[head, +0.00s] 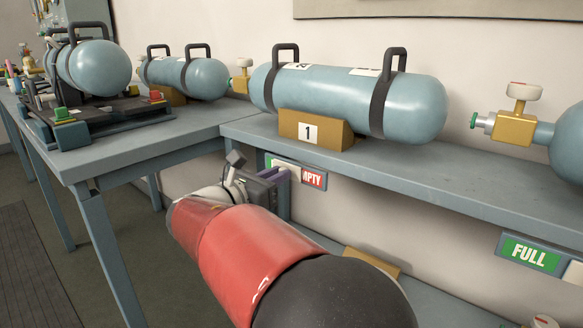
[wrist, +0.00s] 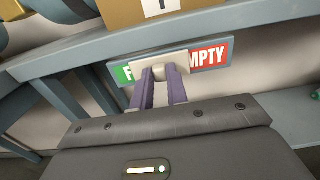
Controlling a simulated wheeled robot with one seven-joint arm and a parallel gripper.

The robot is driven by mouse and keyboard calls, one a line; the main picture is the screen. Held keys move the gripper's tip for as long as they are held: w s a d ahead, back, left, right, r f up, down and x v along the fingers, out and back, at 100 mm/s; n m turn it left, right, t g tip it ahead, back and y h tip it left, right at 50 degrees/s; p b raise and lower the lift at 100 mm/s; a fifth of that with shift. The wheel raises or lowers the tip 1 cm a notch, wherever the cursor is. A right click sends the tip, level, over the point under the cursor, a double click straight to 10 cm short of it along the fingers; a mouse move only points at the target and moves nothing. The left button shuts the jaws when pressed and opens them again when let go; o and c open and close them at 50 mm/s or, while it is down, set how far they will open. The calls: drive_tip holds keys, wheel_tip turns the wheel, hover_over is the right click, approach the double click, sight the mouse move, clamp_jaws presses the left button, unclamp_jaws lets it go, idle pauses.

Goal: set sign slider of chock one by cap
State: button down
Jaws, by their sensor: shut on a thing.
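Chock one (head: 315,129), a tan block marked 1, sits under a blue cylinder on the shelf; its lower part shows at the top of the wrist view (wrist: 130,14). Below it on the shelf edge is its sign, with a red EMPTY part (head: 314,179) on the right and a green part (wrist: 122,74) on the left. The cream slider plate (wrist: 178,61) stands across the middle, covering most of the green word and the E of EMPTY. My gripper (wrist: 164,75) is shut on the slider's rounded cap (wrist: 160,70), its purple fingers on either side.
Another sign (head: 531,253), showing FULL, hangs on the shelf edge at right. Blue cylinders (head: 420,105) with brass valves (head: 514,128) line the shelf. A side table (head: 150,145) with a black rig stands at left.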

drive_tip(key=shift+w+a+r+p, duration=0.15)
drive_tip(key=shift+w+a+p, duration=0.3)
drive_tip(key=shift+a, duration=0.1)
drive_tip(key=shift+w+a+r+p, duration=0.15)
drive_tip(key=shift+w+a+p, duration=0.15)
drive_tip(key=shift+w+a, duration=0.2)
drive_tip(key=shift+w+a+f, duration=0.1)
drive_tip(key=shift+a+f, duration=0.1)
drive_tip(key=shift+a, duration=0.1)
drive_tip(key=c, duration=1.4)
unclamp_jaws()
drive_tip(key=shift+a, duration=0.1)
drive_tip(key=shift+o, duration=0.2)
drive_tip(key=shift+f, duration=0.1)
approach(274, 165)
drive_tip(key=shift+s+a, duration=0.45)
drive_tip(key=shift+s, duration=0.15)
